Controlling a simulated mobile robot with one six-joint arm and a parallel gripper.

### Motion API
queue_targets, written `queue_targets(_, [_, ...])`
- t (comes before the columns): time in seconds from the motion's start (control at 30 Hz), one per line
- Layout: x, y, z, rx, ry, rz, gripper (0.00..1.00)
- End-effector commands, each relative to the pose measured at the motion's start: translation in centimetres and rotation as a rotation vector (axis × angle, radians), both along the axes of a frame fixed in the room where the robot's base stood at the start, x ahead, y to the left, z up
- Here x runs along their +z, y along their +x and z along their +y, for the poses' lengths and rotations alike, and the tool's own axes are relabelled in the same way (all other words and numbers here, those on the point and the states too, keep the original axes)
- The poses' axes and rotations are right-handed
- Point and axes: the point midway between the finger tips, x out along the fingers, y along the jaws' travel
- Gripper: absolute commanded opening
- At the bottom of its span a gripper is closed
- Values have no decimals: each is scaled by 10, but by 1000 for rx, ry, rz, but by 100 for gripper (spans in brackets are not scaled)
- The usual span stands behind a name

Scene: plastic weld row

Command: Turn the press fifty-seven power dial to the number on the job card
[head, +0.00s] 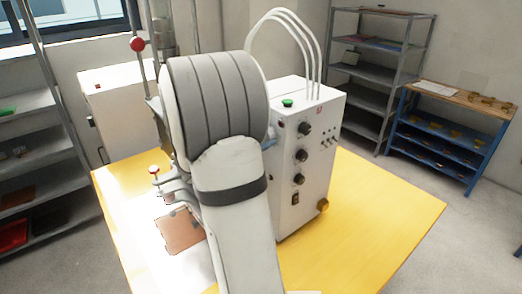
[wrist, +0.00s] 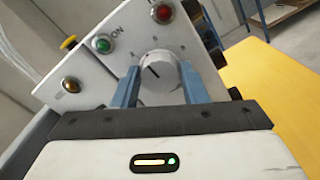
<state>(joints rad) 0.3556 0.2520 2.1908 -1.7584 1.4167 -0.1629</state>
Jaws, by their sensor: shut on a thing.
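In the wrist view, a round grey dial (wrist: 165,86) with a dark pointer line sits on the white panel of the machine. The pointer slants to the upper left of the picture. Small marks stand around the dial, too small to read surely. My gripper (wrist: 158,78) has its two blue fingers on either side of the dial, shut on it. In the head view my arm hides this dial and most of the gripper. The white press box (head: 312,205) stands on the yellow table. I cannot make out a readable job card.
A green lamp (wrist: 103,44), a red lamp (wrist: 163,13) and an amber lamp (wrist: 71,85) sit near the dial. Black knobs (head: 301,155) line the box's other face. The yellow table (head: 375,215) is clear at the right. Shelves (head: 372,70) and a blue bench (head: 445,130) stand behind.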

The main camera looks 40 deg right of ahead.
Motion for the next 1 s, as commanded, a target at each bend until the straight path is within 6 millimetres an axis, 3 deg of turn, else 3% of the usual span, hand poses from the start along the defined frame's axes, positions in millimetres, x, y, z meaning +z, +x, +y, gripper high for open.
queue_targets(0.5, [0, 0, 1, 2, -5, -68, 16])
queue_targets(0.53, [0, 0, 1, 2, -5, -68, 40])
queue_targets(0.8, [0, 1, 2, 2, -6, -68, 60])
queue_targets(1.0, [0, 1, 2, 3, -6, -68, 60])
